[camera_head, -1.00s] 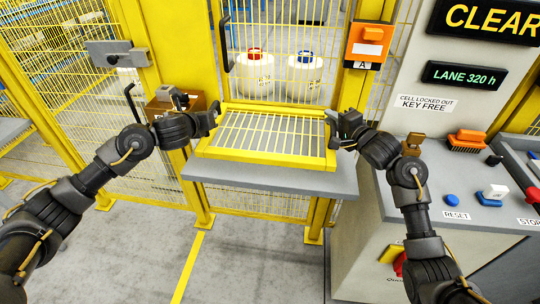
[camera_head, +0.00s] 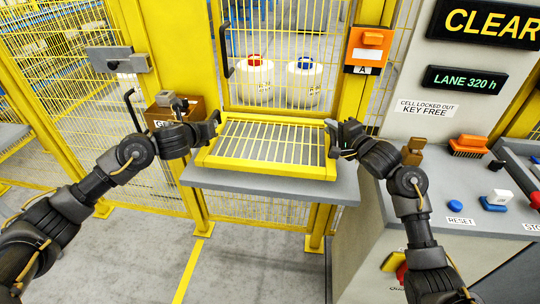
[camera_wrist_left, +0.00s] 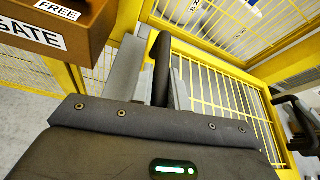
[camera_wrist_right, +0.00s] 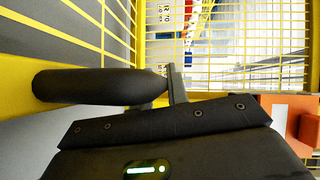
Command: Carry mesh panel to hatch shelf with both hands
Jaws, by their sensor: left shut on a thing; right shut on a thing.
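The mesh panel (camera_head: 300,124), a yellow frame with thin yellow bars and a dark handle on each side, lies roughly level over the grey hatch shelf (camera_head: 270,190). I cannot tell if it touches the shelf or hovers just above it. My left gripper (camera_head: 213,122) is shut on the panel's left side handle, a dark upright bar in the left wrist view (camera_wrist_left: 161,70). My right gripper (camera_head: 334,137) is shut on the right side handle, which shows as a dark bar in the right wrist view (camera_wrist_right: 95,87). The handles are partly hidden by my fingers.
Behind the panel is a yellow mesh hatch with a black handle (camera_head: 225,50). Behind its bars stand white bobbins with a red (camera_head: 254,82) and a blue top (camera_head: 304,83). A brown gate box (camera_head: 176,108) is close to my left gripper; a grey console (camera_head: 460,215) stands at right.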

